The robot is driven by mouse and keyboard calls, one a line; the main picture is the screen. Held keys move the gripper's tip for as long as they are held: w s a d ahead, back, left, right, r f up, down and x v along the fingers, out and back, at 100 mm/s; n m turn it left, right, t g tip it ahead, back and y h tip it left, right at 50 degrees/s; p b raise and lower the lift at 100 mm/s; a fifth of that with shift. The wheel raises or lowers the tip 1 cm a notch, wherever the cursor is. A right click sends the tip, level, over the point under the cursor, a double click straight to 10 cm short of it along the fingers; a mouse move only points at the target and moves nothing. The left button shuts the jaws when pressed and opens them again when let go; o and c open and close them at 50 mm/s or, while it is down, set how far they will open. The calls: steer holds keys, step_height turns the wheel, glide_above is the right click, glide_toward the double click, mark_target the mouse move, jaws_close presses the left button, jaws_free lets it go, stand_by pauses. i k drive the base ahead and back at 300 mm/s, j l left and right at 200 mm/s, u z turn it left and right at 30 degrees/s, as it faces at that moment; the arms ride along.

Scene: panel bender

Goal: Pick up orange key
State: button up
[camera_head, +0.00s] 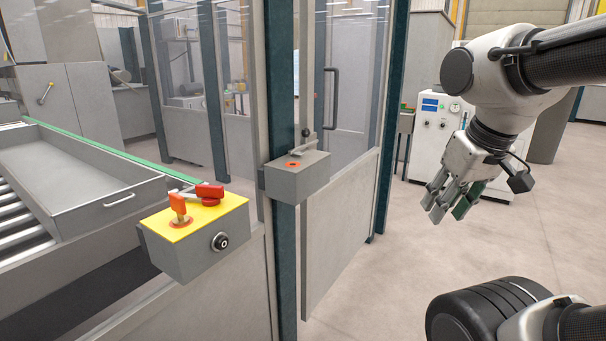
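A small orange key (178,206) stands upright in an orange-red round base on the yellow top of a grey control box (190,252) at the lower left. A red handle (209,192) with a grey lever lies beside it on the same top. My gripper (447,212) hangs at the right, pointing down and well away from the box. Its fingers look spread apart, with no orange key between them. A green patch shows at one fingertip, too small to make out.
A grey box (294,178) with an orange-red ring on top is fixed to the dark door post. A glazed door (340,190) stands behind it. A grey tray (85,180) rests over rollers at the left. A white cabinet (430,150) stands behind my gripper. Floor between is clear.

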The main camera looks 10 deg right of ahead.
mark_target(177, 202)
steer(key=k+u, duration=0.1)
steer(key=u, duration=0.75)
